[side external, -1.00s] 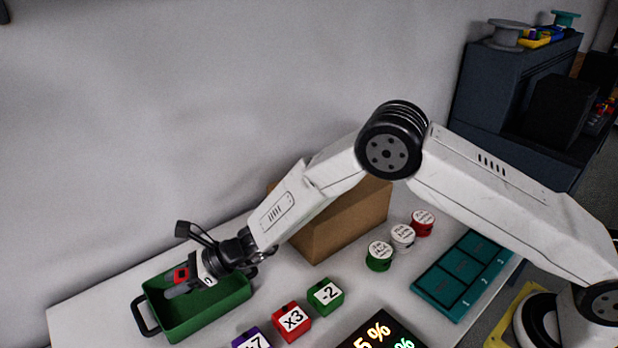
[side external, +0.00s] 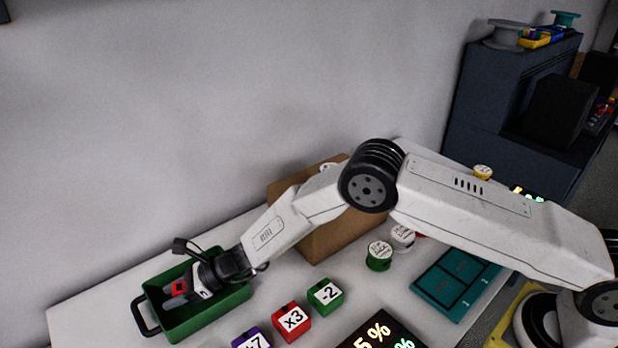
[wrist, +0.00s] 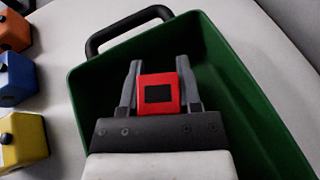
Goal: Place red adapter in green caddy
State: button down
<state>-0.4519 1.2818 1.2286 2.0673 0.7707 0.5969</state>
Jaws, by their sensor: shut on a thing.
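The red adapter (wrist: 160,92) is a small red block with a dark square on its face. My gripper (wrist: 159,88) is shut on it, one grey finger on each side. In the side view the adapter (side external: 179,288) shows at the tip of my gripper (side external: 176,292), within the outline of the green caddy (side external: 190,330). The green caddy (wrist: 95,95) is an open box with a black handle and surrounds the adapter in the wrist view. I cannot tell whether the adapter touches the caddy floor.
A red x3 block (side external: 291,318), a green -2 block (side external: 325,295) and a purple block (side external: 252,340) stand right of the caddy. A brown box (side external: 320,235) stands behind. Orange, blue and yellow blocks (wrist: 25,142) line the left edge of the wrist view.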

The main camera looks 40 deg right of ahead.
jog(key=shift+f, duration=0.25)
jog(key=shift+f, duration=0.15)
jog(key=shift+c, duration=1.5)
grip_release()
jog(key=shift+s+d+r, duration=0.1)
jog(key=shift+d+r, duration=0.25)
jog(key=shift+d, duration=0.1)
jog(key=shift+v, duration=5.5)
jog(key=shift+s, duration=0.15)
